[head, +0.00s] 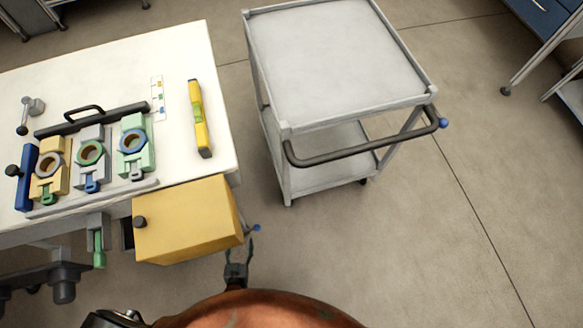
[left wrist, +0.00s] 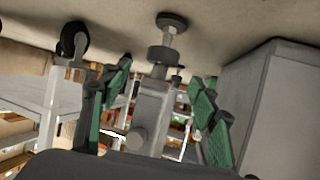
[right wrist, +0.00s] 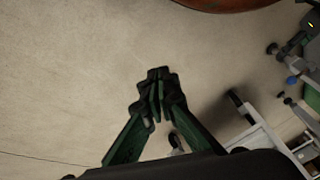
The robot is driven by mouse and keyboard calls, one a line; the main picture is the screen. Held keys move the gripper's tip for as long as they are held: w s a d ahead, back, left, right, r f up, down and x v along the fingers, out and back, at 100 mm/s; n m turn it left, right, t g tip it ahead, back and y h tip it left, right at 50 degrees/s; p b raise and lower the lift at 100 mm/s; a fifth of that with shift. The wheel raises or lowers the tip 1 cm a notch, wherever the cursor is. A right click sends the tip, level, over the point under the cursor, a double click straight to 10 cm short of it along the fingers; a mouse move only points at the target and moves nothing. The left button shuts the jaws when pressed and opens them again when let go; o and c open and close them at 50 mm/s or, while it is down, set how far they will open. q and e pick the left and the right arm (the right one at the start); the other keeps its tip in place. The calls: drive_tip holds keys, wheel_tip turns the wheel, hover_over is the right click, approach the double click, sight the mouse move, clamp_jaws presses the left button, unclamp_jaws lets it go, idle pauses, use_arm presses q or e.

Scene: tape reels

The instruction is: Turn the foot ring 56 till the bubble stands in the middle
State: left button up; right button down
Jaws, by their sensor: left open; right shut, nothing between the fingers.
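The yellow spirit level (head: 201,128) lies on the right part of the white table (head: 60,90); its green vial shows, but the bubble is too small to place. The left wrist view looks along the floor with the floor at the top. It shows a levelling foot with a dark pad (left wrist: 172,20), a stem and a dark ring (left wrist: 163,56); no number is readable. My left gripper (left wrist: 168,76) is open, its green fingers on either side of the foot's line, with no contact visible. My right gripper (right wrist: 158,76) is shut and empty over bare floor.
A yellow box (head: 185,222) hangs at the table's front right corner. A grey fixture with several tape reels (head: 90,153) stands on the table. A grey cart (head: 340,60) stands to the right. A caster (left wrist: 73,40) shows near my left gripper.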

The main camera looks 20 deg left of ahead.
use_arm(q)
drive_tip(key=shift+y, duration=0.4)
drive_tip(key=b+x, duration=0.3)
drive_tip(key=x, duration=0.4)
drive_tip(key=shift+w+f, duration=0.1)
drive_tip(key=shift+w, duration=0.05)
drive_tip(key=shift+w+a+f+n+b, duration=0.2)
drive_tip(key=shift+w+a+n+b, duration=0.1)
drive_tip(key=shift+w+b, duration=0.25)
drive_tip(key=shift+w, duration=0.3)
use_arm(e)
drive_tip(key=w+f+t, duration=0.1)
drive_tip(key=w+a+f+t, duration=0.1)
drive_tip(key=w+a+f, duration=0.1)
drive_tip(key=w, duration=0.1)
drive_tip(key=shift+t+y, duration=0.3)
drive_tip(key=shift+t, duration=0.1)
use_arm(q)
drive_tip(key=shift+c, duration=0.5)
drive_tip(key=c, duration=1.1)
